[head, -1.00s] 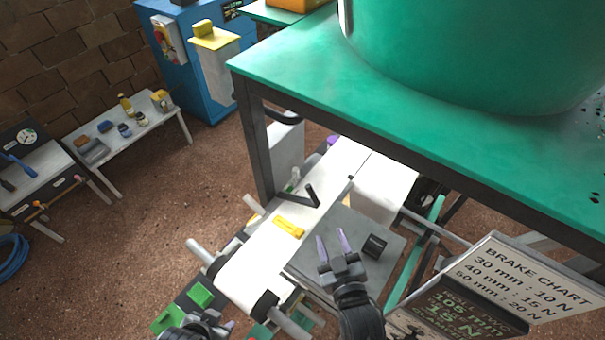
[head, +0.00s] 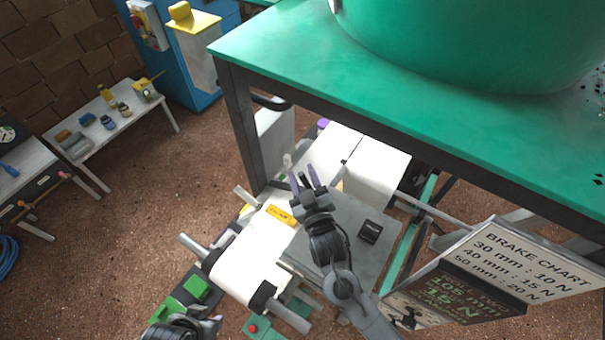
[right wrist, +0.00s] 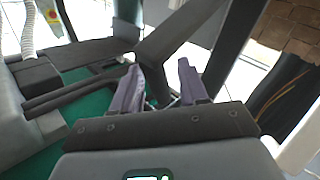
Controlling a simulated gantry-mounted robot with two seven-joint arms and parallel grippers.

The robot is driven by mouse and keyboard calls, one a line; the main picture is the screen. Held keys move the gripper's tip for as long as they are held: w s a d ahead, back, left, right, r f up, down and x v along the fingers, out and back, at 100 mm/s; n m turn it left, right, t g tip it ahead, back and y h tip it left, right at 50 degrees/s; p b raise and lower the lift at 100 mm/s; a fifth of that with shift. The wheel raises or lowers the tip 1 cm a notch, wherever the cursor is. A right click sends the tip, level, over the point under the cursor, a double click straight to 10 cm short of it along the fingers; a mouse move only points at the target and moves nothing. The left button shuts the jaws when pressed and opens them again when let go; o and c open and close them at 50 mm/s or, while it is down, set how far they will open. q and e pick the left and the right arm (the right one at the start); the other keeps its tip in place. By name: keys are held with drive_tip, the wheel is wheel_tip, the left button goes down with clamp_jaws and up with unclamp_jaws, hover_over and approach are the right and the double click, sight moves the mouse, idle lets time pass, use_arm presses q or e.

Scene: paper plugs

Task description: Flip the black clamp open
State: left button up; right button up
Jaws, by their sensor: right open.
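The black clamp is an L-shaped dark lever beside the white paper path; in the head view my right gripper (head: 304,182) now hides nearly all of it. In the right wrist view a dark angled bar (right wrist: 185,32), which looks like the clamp, crosses just beyond the fingertips. My right gripper is open, its two purple-grey fingers apart, and it also shows in the right wrist view (right wrist: 160,85). I cannot tell whether the fingers touch the bar. My left gripper (head: 208,325) is at the bottom edge of the head view, partly cut off, its opening unclear.
A yellow bar (head: 280,214) lies by the white paper (head: 250,258). A small black block (head: 370,231) sits on the grey plate (head: 382,252). The green table (head: 300,62) overhangs behind. A brake chart sign (head: 520,262) stands at the right.

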drive_tip(key=shift+w+a, duration=0.1)
drive_tip(key=shift+w, duration=0.35)
clamp_jaws()
